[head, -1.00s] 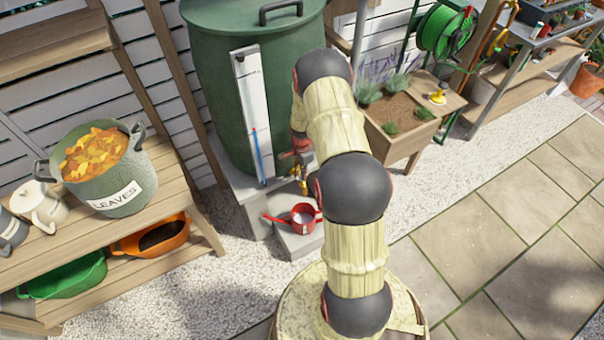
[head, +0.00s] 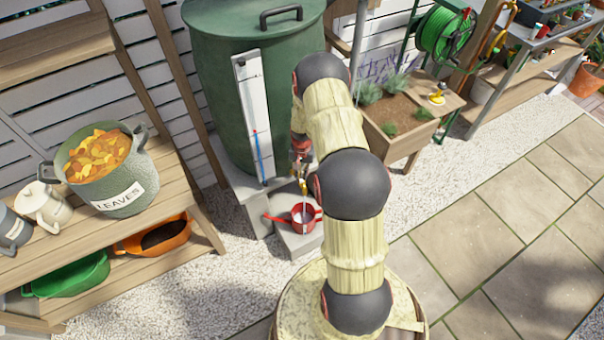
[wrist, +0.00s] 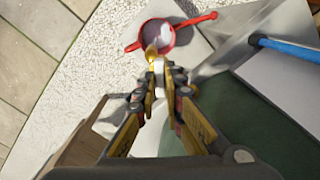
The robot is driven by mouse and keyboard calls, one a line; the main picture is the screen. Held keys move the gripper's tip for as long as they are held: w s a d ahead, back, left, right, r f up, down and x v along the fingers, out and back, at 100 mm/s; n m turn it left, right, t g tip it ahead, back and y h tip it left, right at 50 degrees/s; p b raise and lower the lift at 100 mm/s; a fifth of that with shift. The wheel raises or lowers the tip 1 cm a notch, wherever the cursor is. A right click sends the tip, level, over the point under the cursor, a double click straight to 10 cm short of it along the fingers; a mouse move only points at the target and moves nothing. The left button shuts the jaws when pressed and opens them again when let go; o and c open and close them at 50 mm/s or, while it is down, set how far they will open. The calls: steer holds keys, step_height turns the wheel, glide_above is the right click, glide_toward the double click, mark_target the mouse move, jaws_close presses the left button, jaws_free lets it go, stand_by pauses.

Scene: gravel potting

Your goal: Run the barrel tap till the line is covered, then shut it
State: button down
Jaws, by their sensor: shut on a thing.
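The green barrel (head: 222,85) has a brass tap (head: 303,186) low on its front. My gripper (head: 301,158) is shut at the tap's handle; the wrist view shows its fingers (wrist: 160,88) closed just behind the brass spout (wrist: 151,54). The handle itself is mostly hidden by the fingers. A red pan (head: 314,218) stands under the tap, and a thin pale stream falls into it. In the wrist view the red pan (wrist: 168,48) holds pale, clear-looking water. I cannot make out a line inside it.
A white gauge board (head: 250,95) with a blue column and red mark is on the barrel. The pan stands on a grey block (head: 297,243). A wooden shelf (head: 170,195) with a leaf pot (head: 125,190) is at left, a planter (head: 405,145) at right.

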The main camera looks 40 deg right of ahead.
mark_target(302, 176)
steer(key=shift+n, duration=1.1)
steer(key=c, duration=1.9)
jaws_free()
step_height(302, 176, up, 12)
